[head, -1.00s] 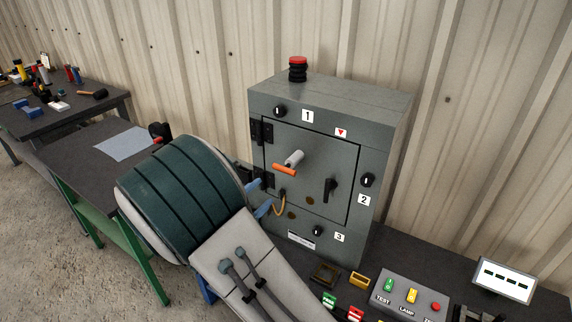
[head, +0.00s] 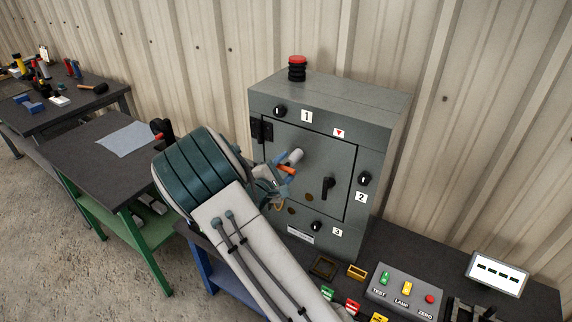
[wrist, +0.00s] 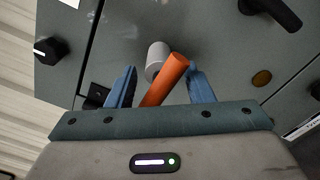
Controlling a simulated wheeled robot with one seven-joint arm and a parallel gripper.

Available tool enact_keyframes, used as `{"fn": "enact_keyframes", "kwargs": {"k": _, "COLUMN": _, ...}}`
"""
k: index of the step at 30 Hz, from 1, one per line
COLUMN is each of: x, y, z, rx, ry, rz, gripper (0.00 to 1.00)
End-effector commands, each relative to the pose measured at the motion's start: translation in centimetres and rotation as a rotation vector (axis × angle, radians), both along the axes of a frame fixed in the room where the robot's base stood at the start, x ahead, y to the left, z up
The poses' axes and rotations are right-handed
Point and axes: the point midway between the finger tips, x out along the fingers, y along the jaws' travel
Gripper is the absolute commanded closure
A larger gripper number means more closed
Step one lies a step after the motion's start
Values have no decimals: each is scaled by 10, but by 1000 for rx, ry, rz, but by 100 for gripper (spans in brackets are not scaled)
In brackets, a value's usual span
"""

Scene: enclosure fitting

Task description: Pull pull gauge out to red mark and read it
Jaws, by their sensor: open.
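The pull gauge is a pale grey cylinder (head: 296,155) with an orange crossbar handle (head: 287,170), mounted on the door of the grey enclosure (head: 392,130). My gripper (head: 279,171) is at the handle, with its blue fingers apart. In the wrist view, the orange handle (wrist: 164,80) lies between the two open fingers, slanting, with clear gaps visible on both sides. The grey cylinder (wrist: 157,58) shows just beyond it. I cannot see a red mark or a scale on the gauge.
A black door handle (head: 328,186) sits to the right of the gauge. Black knobs, one (head: 364,179) beside label 2, are on the frame. A red-topped stack (head: 297,68) stands on top. A button panel (head: 402,292) and a display (head: 497,273) are on the bench at right.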

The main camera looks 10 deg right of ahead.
Motion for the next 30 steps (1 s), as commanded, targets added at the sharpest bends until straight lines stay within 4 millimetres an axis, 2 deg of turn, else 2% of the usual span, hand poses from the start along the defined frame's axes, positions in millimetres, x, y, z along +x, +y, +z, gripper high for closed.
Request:
{"fn": "enact_keyframes", "kwargs": {"k": 7, "x": 1, "y": -1, "z": 0, "rx": 1, "ry": -1, "rz": 0, "gripper": 53}}
{"fn": "enact_keyframes", "kwargs": {"k": 8, "x": 1, "y": -1, "z": 0, "rx": 1, "ry": -1, "rz": 0, "gripper": 56}}
{"fn": "enact_keyframes", "kwargs": {"k": 12, "x": 1, "y": -1, "z": 0, "rx": 1, "ry": -1, "rz": 0, "gripper": 95}}
{"fn": "enact_keyframes", "kwargs": {"k": 13, "x": 1, "y": -1, "z": 0, "rx": 0, "ry": 0, "rz": 0, "gripper": 100}}
{"fn": "enact_keyframes", "kwargs": {"k": 17, "x": -1, "y": 1, "z": -1, "rx": 0, "ry": 0, "rz": 1, "gripper": 100}}
{"fn": "enact_keyframes", "kwargs": {"k": 27, "x": -36, "y": 37, "z": -3, "rx": 0, "ry": 3, "rz": 5, "gripper": 100}}
{"fn": "enact_keyframes", "kwargs": {"k": 30, "x": -40, "y": 42, "z": -2, "rx": -2, "ry": 5, "rz": 6, "gripper": 100}}
